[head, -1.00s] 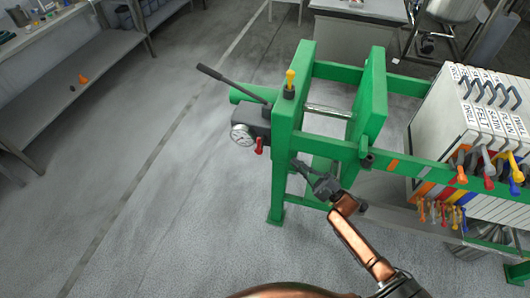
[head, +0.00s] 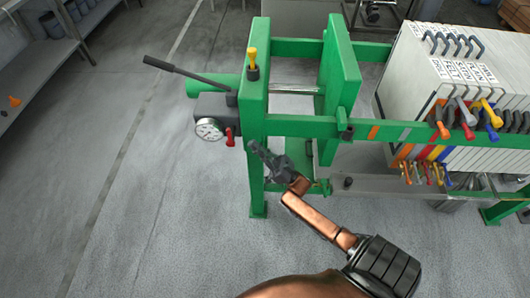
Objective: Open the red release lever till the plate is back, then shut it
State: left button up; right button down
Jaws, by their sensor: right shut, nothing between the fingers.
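The red release lever (head: 230,137) hangs down from the dark pump block (head: 213,108), just right of the round pressure gauge (head: 208,129). The green movable plate (head: 338,85) stands upright, apart from the green end frame (head: 254,130), with a bare steel rod (head: 294,90) between them. My right gripper (head: 254,146) is shut and empty. It is in front of the end frame, to the right of the red lever and apart from it in the picture. My left gripper is not in view.
A long black pump handle (head: 188,73) sticks out up and left from the pump. A yellow-topped valve (head: 252,62) stands on the end frame. White filter plates (head: 420,85) with coloured tap levers fill the right.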

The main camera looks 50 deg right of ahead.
aim_at(229, 136)
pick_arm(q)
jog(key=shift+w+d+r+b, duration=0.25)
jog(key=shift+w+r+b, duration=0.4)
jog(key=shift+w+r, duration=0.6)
pick_arm(e)
jog(key=shift+w+a+r, duration=0.25)
jog(key=shift+w+a, duration=0.2)
jog(key=shift+w, duration=0.35)
jog(key=shift+w+a+r, duration=0.25)
jog(key=shift+w+a, duration=0.2)
jog(key=shift+w, duration=0.35)
jog(key=shift+w+a+r, duration=0.25)
jog(key=shift+w+a, duration=0.2)
jog(key=shift+w, duration=0.35)
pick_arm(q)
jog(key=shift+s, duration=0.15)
pick_arm(e)
jog(key=shift+r, duration=0.1)
pick_arm(q)
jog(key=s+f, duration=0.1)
jog(key=p, duration=0.1)
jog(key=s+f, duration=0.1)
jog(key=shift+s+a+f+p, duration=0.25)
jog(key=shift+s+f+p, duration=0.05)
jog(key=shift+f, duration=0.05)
pick_arm(e)
jog(key=shift+w+a+r+g, duration=0.25)
jog(key=shift+w+g, duration=0.1)
jog(key=shift+g, duration=0.15)
jog(key=shift+n, duration=0.3)
